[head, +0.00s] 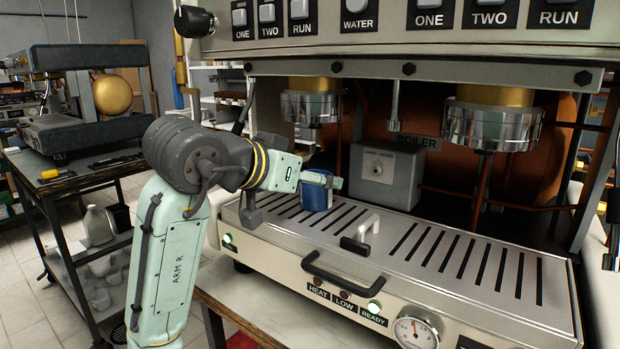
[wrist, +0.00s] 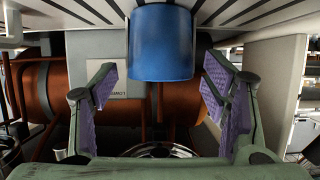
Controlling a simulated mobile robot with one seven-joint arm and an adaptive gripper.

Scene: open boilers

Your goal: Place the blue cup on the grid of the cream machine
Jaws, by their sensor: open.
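The blue cup (head: 315,198) stands on the left part of the slotted grid (head: 400,254) of the cream machine (head: 262,288), below the left chrome group head. My gripper (head: 324,181) is at the cup, with a pale green finger across its upper part. In the wrist view, where the scene appears upside down, the blue cup (wrist: 161,45) meets the grid (wrist: 225,12) at the top. There, the purple-padded fingers of my gripper (wrist: 160,82) are spread apart, one to each side of the cup, with visible gaps. The cup's far side is hidden.
A white handle (head: 361,233) with a black end is on the grid right of the cup. Chrome group heads (head: 311,105) hang above, with a grey boiler box (head: 385,175) behind. The grid's right part is clear. A workbench (head: 75,176) stands at left.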

